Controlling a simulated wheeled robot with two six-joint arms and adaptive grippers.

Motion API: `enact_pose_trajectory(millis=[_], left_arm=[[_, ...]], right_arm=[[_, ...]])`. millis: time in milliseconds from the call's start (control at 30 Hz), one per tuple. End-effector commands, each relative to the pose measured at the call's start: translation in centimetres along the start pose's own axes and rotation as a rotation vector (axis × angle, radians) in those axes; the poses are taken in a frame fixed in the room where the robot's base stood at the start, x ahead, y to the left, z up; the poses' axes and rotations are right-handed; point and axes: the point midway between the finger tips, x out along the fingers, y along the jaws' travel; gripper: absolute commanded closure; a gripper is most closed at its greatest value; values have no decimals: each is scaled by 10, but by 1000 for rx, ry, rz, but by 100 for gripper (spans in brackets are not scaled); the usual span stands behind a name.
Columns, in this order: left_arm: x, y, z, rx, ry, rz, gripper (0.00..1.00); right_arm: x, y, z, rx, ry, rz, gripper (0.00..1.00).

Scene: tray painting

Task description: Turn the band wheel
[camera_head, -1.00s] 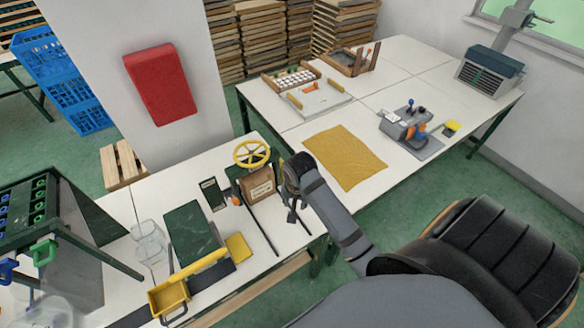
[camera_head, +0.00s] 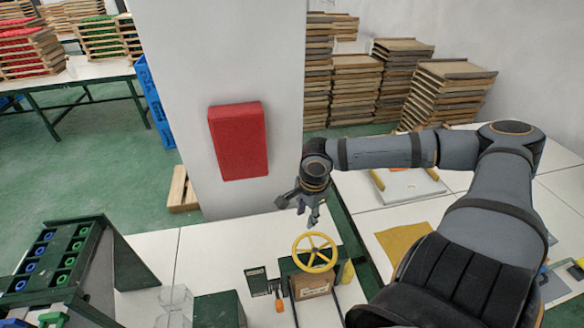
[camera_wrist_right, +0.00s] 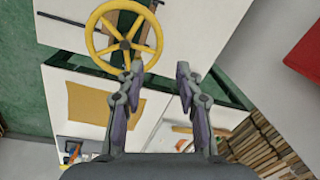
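The yellow band wheel (camera_head: 315,252) is mounted on a device with a brown block-like body (camera_head: 312,285) on the white table. It has a round rim and several spokes. My right gripper (camera_head: 300,210) hangs just above and behind the wheel, apart from it in the head view. In the right wrist view, the gripper (camera_wrist_right: 158,80) has its fingers spread with nothing between them. There the wheel (camera_wrist_right: 124,44) lies up and left of the fingers, and the left fingertip overlaps its lower rim in the picture. Contact cannot be judged. My left gripper is out of view.
A dark green rack (camera_head: 65,265) stands at the left. Clear containers (camera_head: 174,305) and a green block (camera_head: 219,311) sit between it and the wheel. A red panel (camera_head: 238,140) hangs on the pillar behind. A yellow cloth (camera_head: 403,243) lies on the right table.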

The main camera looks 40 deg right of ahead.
Motion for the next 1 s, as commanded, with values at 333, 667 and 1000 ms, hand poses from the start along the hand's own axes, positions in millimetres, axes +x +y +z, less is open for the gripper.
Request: enact_pose_trajectory(millis=[333, 667, 1000], left_arm=[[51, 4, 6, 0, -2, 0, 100], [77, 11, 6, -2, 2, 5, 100], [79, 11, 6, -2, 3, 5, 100]], right_arm=[[46, 2, -2, -5, 9, 2, 65], [94, 1, -2, -5, 6, 2, 65], [105, -1, 0, -3, 0, -1, 65]])
